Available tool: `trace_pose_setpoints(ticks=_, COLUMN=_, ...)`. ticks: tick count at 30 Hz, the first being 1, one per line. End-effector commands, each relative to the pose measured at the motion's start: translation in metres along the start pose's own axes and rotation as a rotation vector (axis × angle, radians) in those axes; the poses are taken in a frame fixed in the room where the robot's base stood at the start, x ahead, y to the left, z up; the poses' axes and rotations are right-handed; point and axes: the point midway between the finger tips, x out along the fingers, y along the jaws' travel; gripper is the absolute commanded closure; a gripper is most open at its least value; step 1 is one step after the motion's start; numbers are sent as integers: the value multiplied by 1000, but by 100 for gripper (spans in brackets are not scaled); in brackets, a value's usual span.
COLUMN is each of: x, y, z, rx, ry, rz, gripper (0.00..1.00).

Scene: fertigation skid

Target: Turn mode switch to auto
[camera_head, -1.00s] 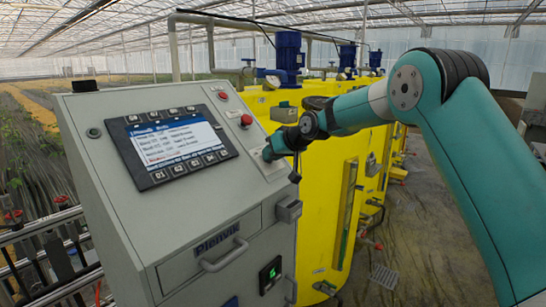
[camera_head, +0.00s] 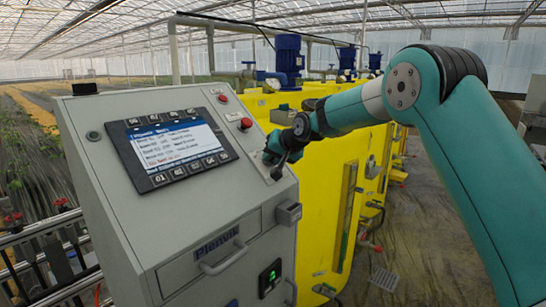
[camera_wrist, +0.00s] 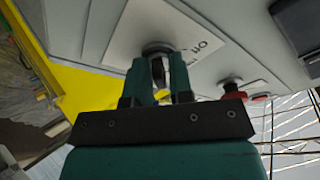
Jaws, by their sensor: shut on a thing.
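The mode switch (camera_wrist: 157,70) is a dark knob on a round collar, set on a white label plate (camera_wrist: 118,40) on the sloped grey panel. The plate's lettering is upside down and partly hidden, so I cannot read the switch's position. My gripper (camera_wrist: 158,84) is shut on the knob, with one green finger on each side of it. In the head view, my gripper (camera_head: 274,166) is at the right edge of the panel, and it hides the switch there.
A red push button (camera_wrist: 232,88) is close to the right finger; it also shows in the head view (camera_head: 245,123). A display (camera_head: 170,148) fills the panel's middle. A yellow tank (camera_head: 325,190) with blue-topped pumps (camera_head: 289,55) stands just behind the cabinet.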

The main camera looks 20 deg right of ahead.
Motion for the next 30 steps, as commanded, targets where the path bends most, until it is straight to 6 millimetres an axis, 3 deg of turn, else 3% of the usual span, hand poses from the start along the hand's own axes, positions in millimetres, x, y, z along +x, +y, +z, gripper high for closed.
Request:
trace_pose_setpoints(ticks=8, x=-2, y=-1, z=-4, rx=-1, ry=11, rz=-1, gripper=100)
trace_pose_setpoints(ticks=9, x=-2, y=-1, z=-4, rx=-1, ry=11, rz=-1, gripper=75)
trace_pose_setpoints(ticks=11, x=-2, y=-1, z=-4, rx=-1, ry=10, rz=-1, gripper=65)
trace_pose_setpoints(ticks=22, x=-6, y=0, z=-1, rx=-2, ry=5, rz=-2, gripper=65)
trace_pose_setpoints(ticks=26, x=-25, y=1, z=-1, rx=-2, ry=7, rz=-1, gripper=65)
trace_pose_setpoints(ticks=30, x=-59, y=2, z=0, rx=-2, ry=9, rz=-1, gripper=65)
